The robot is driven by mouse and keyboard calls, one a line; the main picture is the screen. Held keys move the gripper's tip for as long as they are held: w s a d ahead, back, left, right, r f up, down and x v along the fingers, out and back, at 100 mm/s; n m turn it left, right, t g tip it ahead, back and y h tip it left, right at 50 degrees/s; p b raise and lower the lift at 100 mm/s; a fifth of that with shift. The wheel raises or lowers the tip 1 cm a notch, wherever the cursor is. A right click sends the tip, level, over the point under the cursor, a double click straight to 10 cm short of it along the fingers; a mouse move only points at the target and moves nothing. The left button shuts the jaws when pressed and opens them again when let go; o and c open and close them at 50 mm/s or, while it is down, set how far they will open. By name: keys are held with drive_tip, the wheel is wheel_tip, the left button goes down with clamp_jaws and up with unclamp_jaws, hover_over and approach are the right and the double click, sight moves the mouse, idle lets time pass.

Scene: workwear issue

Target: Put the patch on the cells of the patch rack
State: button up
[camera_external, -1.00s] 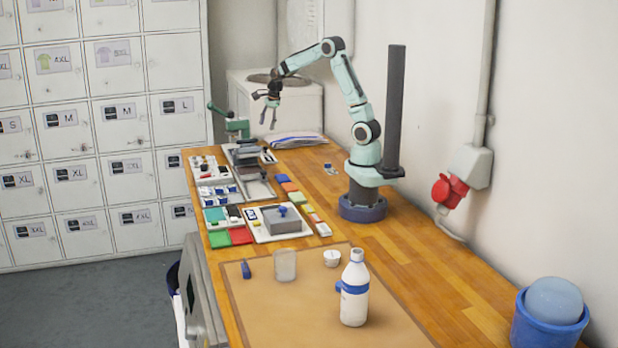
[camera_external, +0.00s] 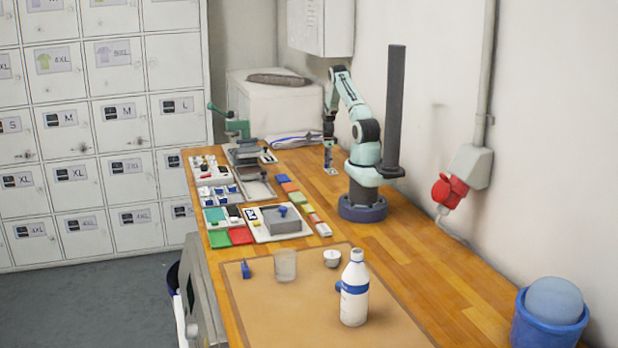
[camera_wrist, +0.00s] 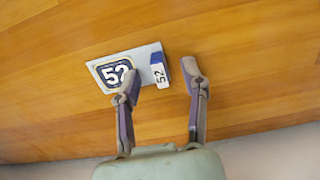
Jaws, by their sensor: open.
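I cannot tell for certain that this block is the patch. My gripper (camera_wrist: 161,78) is open, its left finger over the plate and its right finger just beyond the block. In the external view my gripper (camera_external: 328,168) points down at the bench near the wall and hides the plate and block. A rack with several blue-and-white pieces (camera_external: 217,193), possibly the patch rack, lies at the bench's left edge.
A grey block on a white board (camera_external: 283,222) and coloured tiles (camera_external: 220,239) lie mid-bench. A green press (camera_external: 237,128) stands at the back. A white bottle (camera_external: 355,290) and a clear cup (camera_external: 285,265) stand in front.

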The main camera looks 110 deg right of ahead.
clamp_jaws()
drive_tip(key=shift+r, duration=0.1)
idle(0.3)
